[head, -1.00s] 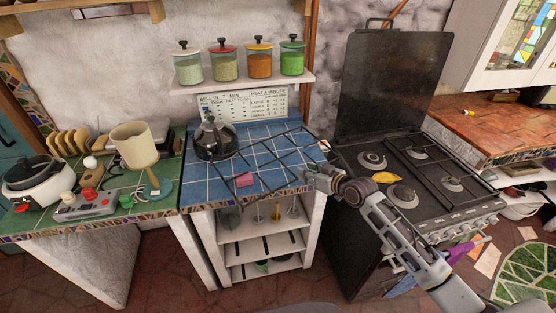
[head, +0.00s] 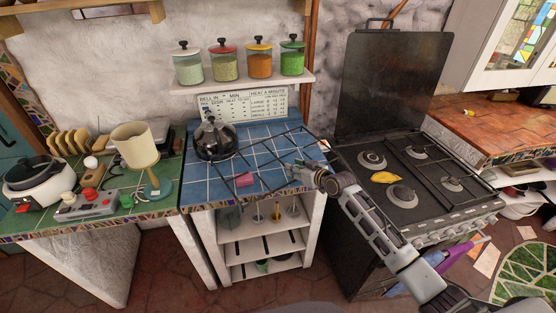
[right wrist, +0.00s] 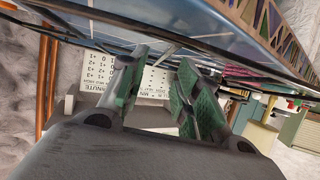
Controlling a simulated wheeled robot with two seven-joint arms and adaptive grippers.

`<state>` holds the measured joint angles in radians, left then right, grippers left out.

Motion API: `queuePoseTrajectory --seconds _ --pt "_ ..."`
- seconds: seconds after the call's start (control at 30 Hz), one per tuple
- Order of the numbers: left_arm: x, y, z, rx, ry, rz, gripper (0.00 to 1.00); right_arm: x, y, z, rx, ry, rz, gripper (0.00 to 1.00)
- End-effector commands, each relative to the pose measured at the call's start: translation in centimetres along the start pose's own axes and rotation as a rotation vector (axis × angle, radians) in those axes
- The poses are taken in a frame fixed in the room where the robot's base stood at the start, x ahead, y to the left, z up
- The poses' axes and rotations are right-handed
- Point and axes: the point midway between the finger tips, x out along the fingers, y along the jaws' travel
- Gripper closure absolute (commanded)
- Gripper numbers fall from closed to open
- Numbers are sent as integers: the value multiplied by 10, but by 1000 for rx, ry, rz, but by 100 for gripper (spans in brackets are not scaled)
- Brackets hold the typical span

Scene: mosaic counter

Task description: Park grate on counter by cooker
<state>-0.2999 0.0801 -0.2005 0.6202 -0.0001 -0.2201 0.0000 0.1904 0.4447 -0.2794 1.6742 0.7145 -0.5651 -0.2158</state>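The black wire grate (head: 270,137) lies over the blue tiled counter (head: 203,189) left of the cooker (head: 408,209). Its right end reaches the gap beside the cooker. My right gripper (head: 303,168) is at the grate's front right part. In the right wrist view its green-padded fingers (right wrist: 160,66) are apart, with dark bars close beyond them. I see no bar clamped between them. Whether the grate rests fully flat is hard to tell. My left gripper is not in view.
A kettle (head: 214,140) stands at the counter's back left, and a pink block (head: 246,179) lies near the front. Another grate (head: 440,168) sits on the cooker's right side. A yellow object (head: 385,178) lies by the bare left burners. Jars (head: 224,66) line the shelf above.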

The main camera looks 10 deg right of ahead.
Motion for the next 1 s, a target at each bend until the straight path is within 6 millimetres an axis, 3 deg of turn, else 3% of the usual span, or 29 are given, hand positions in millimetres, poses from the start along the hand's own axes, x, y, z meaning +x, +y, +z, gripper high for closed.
queuePoseTrajectory --seconds 0.37,1.0 --pt "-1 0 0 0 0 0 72 3 0 0 0 0 0 68" --pt "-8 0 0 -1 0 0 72 47 -4 0 1 1 0 68"
